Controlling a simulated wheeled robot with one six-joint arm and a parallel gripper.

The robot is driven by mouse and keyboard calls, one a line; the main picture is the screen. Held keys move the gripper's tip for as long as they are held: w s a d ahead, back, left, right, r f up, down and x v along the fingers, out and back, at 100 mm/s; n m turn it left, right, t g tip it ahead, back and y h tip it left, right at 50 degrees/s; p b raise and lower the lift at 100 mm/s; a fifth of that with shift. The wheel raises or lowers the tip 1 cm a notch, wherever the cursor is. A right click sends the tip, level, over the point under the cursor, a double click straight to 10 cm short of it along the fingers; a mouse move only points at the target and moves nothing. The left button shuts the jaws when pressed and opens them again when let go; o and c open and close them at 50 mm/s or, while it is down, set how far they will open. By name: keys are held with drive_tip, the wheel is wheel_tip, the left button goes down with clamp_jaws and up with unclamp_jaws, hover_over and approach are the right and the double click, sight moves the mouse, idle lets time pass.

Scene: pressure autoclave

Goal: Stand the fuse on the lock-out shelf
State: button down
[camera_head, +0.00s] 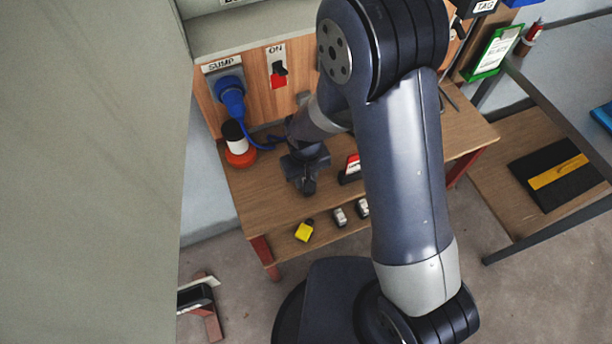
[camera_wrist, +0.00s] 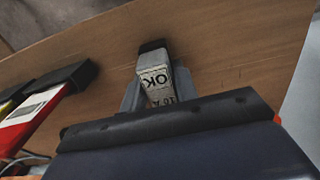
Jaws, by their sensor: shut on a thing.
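The fuse (camera_wrist: 154,79), a small pale block with a dark end and a label reading "OK", sits between the jaws of my gripper (camera_wrist: 156,92) in the wrist view. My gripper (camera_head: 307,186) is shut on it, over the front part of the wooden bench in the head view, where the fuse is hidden. Wood lies behind the fuse; I cannot tell whether they touch. A lower wooden ledge (camera_head: 284,246) shows along the bench front, with a yellow padlock-like item (camera_head: 304,232) and two small pale blocks (camera_head: 340,217). No readable label marks the lock-out shelf.
A red-and-white item in a black holder (camera_head: 350,172) stands right of my gripper; it also shows in the wrist view (camera_wrist: 36,106).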

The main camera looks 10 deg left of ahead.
drive_tip(key=shift+f, duration=0.2)
drive_tip(key=shift+f, duration=0.15)
drive_tip(key=c, duration=1.1)
unclamp_jaws()
drive_tip(key=shift+r, duration=0.2)
wheel_tip(320, 180, up, 12)
